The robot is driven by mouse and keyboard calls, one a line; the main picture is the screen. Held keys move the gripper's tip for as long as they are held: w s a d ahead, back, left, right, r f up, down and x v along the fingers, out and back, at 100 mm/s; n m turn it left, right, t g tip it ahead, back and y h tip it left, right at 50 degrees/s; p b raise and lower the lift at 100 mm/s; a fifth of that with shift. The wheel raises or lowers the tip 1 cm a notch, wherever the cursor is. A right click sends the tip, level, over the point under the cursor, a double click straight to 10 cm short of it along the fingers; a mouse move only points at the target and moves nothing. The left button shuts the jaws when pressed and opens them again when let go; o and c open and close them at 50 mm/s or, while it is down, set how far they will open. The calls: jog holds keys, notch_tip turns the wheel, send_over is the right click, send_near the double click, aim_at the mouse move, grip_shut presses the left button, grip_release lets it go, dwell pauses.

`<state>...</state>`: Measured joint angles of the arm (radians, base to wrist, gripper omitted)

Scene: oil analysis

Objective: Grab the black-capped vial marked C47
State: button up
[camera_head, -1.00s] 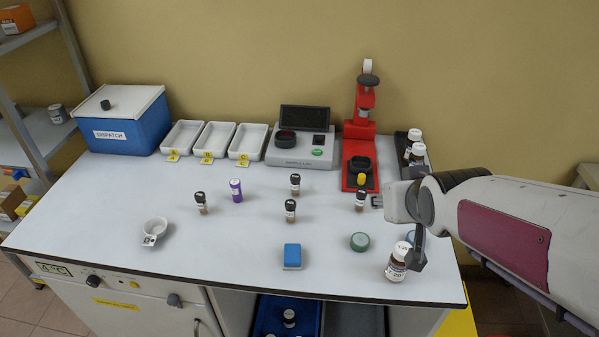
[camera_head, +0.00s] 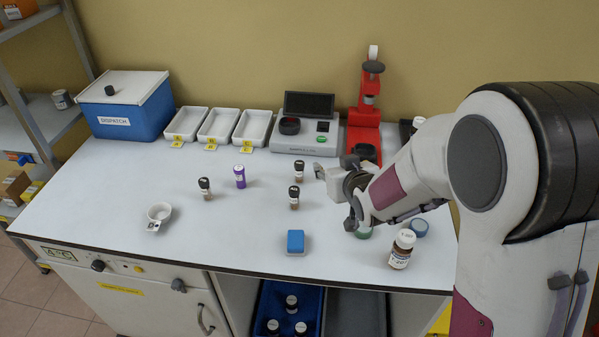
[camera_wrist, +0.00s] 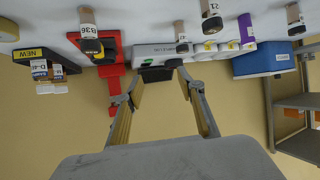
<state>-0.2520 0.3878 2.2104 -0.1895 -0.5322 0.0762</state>
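In the head view, small brown vials with black caps stand upright on the white bench: one at left (camera_head: 205,189), one at the back (camera_head: 299,172) and one nearer (camera_head: 294,198). In the wrist view, which is upside down, a vial marked B36 (camera_wrist: 88,32) stands at left, with others at the centre (camera_wrist: 181,38), upper right (camera_wrist: 211,18) and far right (camera_wrist: 295,18). I cannot read C47 on any label. My gripper (camera_head: 334,192) is right of the middle vials, apart from them. Its fingers (camera_wrist: 159,84) are spread and empty.
Trays (camera_head: 217,142), an analyser (camera_head: 305,145) and a red press (camera_head: 365,122) line the back.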

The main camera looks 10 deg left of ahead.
jog(key=y, duration=0.2)
send_near(301, 166)
jog(key=w+f, duration=0.1)
jog(key=w+a+f, duration=0.1)
jog(key=shift+w+a+f+n+t, duration=0.15)
jog(key=shift+w+a+n+t, duration=0.15)
jog(key=shift+w+n, duration=0.1)
jog(key=shift+x, duration=1.25)
jog(key=shift+w+a, duration=0.1)
jog(key=shift+w, duration=0.05)
jog(key=shift+x, duration=2.45)
grip_shut()
